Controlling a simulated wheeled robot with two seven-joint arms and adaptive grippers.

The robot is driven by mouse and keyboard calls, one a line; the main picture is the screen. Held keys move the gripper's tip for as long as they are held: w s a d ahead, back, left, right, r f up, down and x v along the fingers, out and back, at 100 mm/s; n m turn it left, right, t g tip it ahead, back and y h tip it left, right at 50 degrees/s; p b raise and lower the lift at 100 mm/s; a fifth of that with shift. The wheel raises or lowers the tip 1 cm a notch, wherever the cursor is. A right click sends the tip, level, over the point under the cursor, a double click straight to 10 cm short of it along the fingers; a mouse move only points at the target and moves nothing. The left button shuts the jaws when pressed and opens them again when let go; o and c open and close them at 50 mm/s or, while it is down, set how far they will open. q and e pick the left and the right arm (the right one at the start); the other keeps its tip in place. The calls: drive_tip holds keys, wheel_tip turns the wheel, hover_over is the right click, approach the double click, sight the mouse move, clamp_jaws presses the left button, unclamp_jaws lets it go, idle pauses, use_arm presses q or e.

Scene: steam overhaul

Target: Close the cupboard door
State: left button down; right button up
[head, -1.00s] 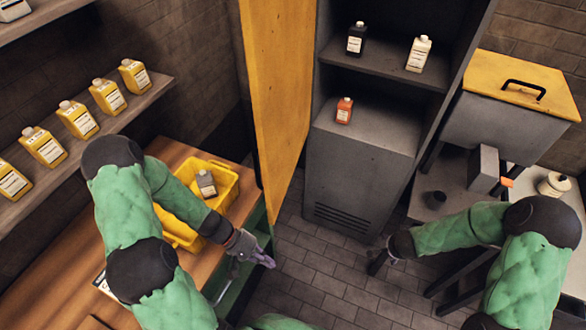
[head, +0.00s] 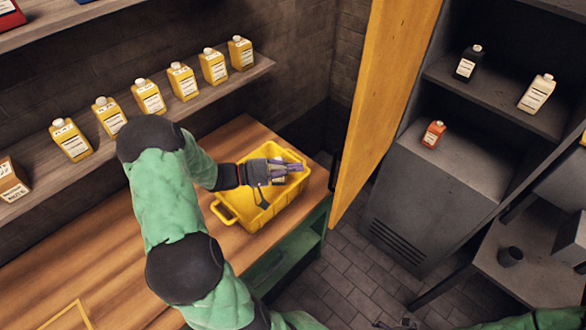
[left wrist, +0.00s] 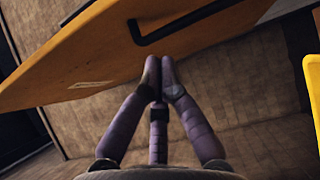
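The yellow cupboard door (head: 383,105) stands open, swung out from the left side of the grey cupboard (head: 432,190). In the left wrist view the door (left wrist: 95,62) crosses the top, with a black bar handle (left wrist: 190,27) on it. My left gripper (head: 287,170) is above the yellow bin, left of the door and apart from it. In the left wrist view its purple fingers (left wrist: 160,75) come together with nothing visible between them. My right arm barely shows at the bottom right edge; its gripper is too cut off to judge.
A yellow bin (head: 228,212) stands on the wooden bench (head: 130,262) beside the door. Several yellow bottles line the wall shelf (head: 32,208). The cupboard holds a black bottle (head: 467,63), a white bottle (head: 537,93) and an orange bottle (head: 433,134). Tiled floor (head: 345,262) is clear below the door.

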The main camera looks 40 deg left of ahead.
use_arm(q)
drive_tip(key=w+d, duration=0.5)
drive_tip(key=d, duration=0.3)
drive_tip(key=shift+d+p, duration=0.15)
drive_tip(key=shift+p, duration=0.3)
